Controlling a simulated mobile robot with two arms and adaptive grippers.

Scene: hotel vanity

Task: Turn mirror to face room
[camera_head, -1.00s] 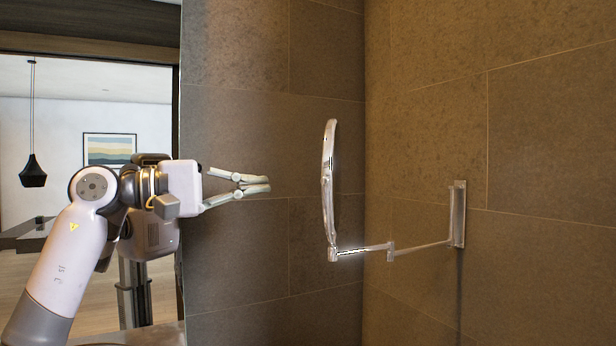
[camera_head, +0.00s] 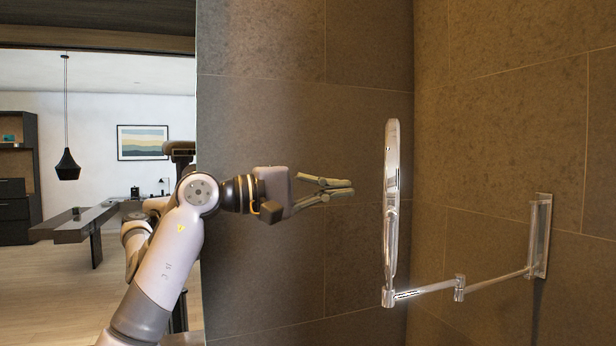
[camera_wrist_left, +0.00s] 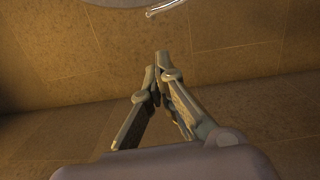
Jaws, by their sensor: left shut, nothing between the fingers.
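The mirror (camera_head: 391,165) has a chrome rim and shows nearly edge-on and upright in the head view. It sits on the end of a jointed chrome arm (camera_head: 430,288) fixed to a wall bracket (camera_head: 540,236) at the right. My left gripper (camera_head: 351,187) is shut and empty, left of the mirror at about mid-height, with a small visible gap. Most of the mirror is outside that view. My right gripper is not in view.
A brown tiled wall (camera_head: 270,130) stands behind my left arm, meeting another tiled wall (camera_head: 510,110) at a corner behind the mirror. At the left, a room shows a dark table (camera_head: 75,222), a hanging lamp (camera_head: 67,165) and a framed picture (camera_head: 142,142).

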